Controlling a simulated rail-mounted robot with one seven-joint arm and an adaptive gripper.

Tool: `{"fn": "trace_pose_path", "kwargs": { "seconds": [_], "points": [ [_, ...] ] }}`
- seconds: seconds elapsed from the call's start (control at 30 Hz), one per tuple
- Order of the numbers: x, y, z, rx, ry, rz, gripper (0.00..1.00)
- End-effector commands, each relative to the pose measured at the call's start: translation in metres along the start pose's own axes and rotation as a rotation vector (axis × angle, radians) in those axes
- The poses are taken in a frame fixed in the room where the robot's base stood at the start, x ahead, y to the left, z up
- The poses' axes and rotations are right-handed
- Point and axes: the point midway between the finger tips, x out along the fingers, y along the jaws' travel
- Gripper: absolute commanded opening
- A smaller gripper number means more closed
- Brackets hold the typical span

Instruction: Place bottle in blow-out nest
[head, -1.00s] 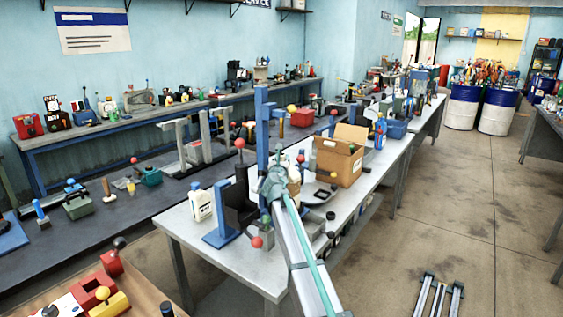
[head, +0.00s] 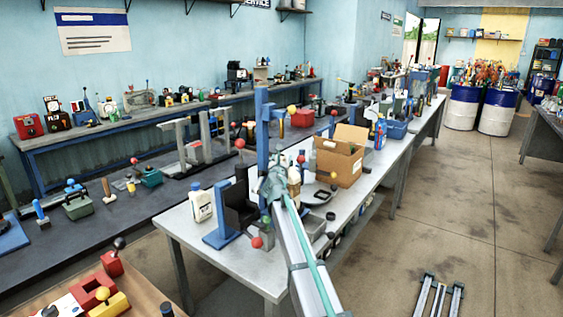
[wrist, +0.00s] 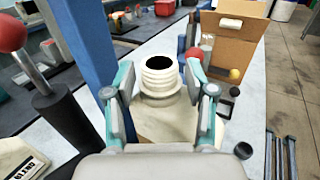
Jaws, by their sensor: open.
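A cream bottle with an open threaded neck (wrist: 160,78) stands on the bench between the fingers of my gripper (wrist: 160,88). My gripper is open, with one finger on each side of the neck. In the head view my gripper (head: 272,186) is beside the tall blue post, and a pale bottle (head: 294,178) shows partly behind it. A blue stand with a black upright holder (head: 238,208) is to the left; I cannot tell if this is the nest. A white labelled bottle (head: 201,205) stands left of that stand.
The blue post (wrist: 88,55) rises close on the left, with a red-ball lever (wrist: 12,32) beyond it. A cardboard box (head: 338,162) stands to the right on the white bench (head: 190,235).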

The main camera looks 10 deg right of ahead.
Motion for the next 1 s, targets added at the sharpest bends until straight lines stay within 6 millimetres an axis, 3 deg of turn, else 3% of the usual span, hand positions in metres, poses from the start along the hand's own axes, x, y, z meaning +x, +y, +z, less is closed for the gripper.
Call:
{"fn": "trace_pose_path", "kwargs": {
  "seconds": [0.17, 0.6, 0.77, 1.0],
  "points": [
    [-0.023, -0.001, -0.002, 0.001, -0.001, 0.001, 0.55],
    [-0.104, -0.001, -0.002, 0.001, 0.000, 0.000, 0.55],
    [-0.117, 0.000, -0.001, 0.000, 0.000, 0.001, 0.55],
    [-0.119, 0.000, -0.001, 0.000, 0.000, 0.000, 0.55]
  ]
}}
